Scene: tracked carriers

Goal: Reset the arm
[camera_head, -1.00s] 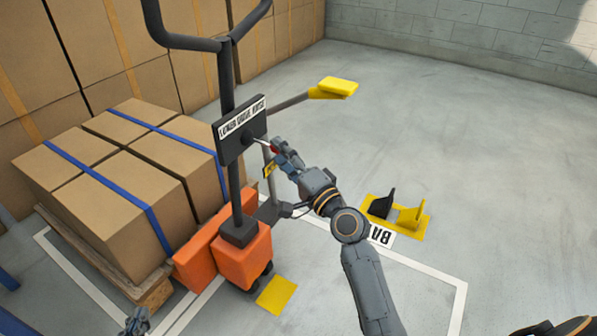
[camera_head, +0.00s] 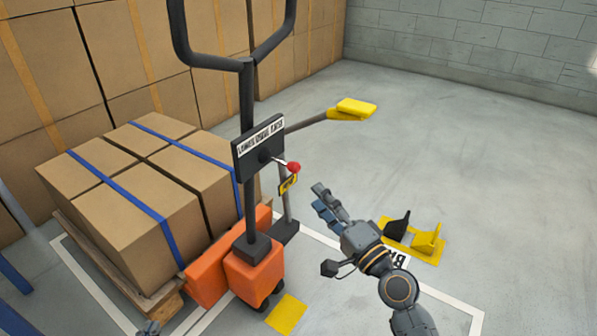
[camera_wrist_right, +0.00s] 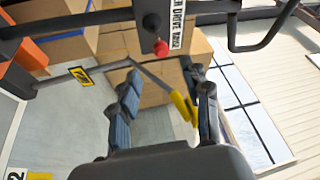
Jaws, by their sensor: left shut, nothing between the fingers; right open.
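My right gripper (camera_head: 328,203) is open and empty, in front of and to the right of the pallet truck's mast. Its spread fingers (camera_wrist_right: 166,100) also show in the right wrist view. A short lever with a red knob (camera_head: 293,167) sticks out from the black labelled plate (camera_head: 258,143) on the mast; the fingers are apart from it. The knob (camera_wrist_right: 152,48) shows beyond and above the fingers in the right wrist view. My left gripper (camera_head: 149,328) is just visible at the bottom edge, shut and empty, in front of the pallet.
The orange truck base (camera_head: 254,272) stands beside strapped boxes (camera_head: 130,190) on a wooden pallet (camera_head: 150,300). A yellow pedal (camera_head: 352,108) juts out on an arm at right. A yellow floor bracket (camera_head: 425,238) lies near my right arm. The floor beyond is clear.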

